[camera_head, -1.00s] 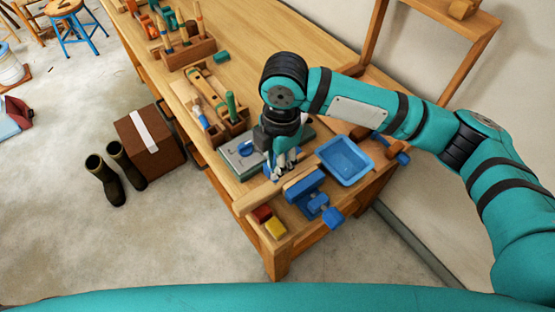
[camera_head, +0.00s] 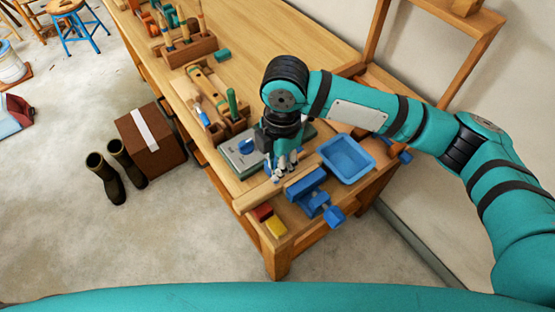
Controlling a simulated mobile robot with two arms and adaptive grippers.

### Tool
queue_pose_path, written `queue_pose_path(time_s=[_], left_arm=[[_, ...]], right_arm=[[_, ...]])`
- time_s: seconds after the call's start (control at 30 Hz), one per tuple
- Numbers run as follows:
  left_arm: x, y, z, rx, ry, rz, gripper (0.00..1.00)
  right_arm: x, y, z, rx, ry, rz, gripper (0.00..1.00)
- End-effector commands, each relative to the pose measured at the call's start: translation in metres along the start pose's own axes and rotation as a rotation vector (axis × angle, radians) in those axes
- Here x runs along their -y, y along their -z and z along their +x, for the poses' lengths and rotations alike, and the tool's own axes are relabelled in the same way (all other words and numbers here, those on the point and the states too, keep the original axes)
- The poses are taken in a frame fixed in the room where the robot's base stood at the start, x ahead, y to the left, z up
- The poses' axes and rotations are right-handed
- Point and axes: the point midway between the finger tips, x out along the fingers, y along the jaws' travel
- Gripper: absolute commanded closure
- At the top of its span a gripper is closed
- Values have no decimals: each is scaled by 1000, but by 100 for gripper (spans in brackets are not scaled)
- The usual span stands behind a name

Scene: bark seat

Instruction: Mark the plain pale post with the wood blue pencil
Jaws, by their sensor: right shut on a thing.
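A pale wooden post (camera_head: 256,194) lies across the near end of the workbench, beside a blue vise (camera_head: 306,187). Whether the vise jaws touch it is hard to tell. My right gripper (camera_head: 284,172) points down just above the post's far side. It is shut on a thin, mostly hidden thing; a small blue bit by the fingers fits the wood blue pencil (camera_head: 268,170). Whether its tip touches the post cannot be told. My left gripper is not in view.
A grey box (camera_head: 240,157) with a blue item lies behind the gripper. A blue tray (camera_head: 346,158) is to the right. Red and yellow blocks (camera_head: 269,219) lie at the near corner. Wooden tool holders (camera_head: 192,50) line the bench's left side. The bench's far middle is clear.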

Motion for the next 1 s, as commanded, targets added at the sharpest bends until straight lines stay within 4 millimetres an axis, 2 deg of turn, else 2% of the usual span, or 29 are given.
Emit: queue_pose_path(time_s=[1.0], left_arm=[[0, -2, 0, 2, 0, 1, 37]], right_arm=[[0, 0, 6, -1, 1, 1, 100]])
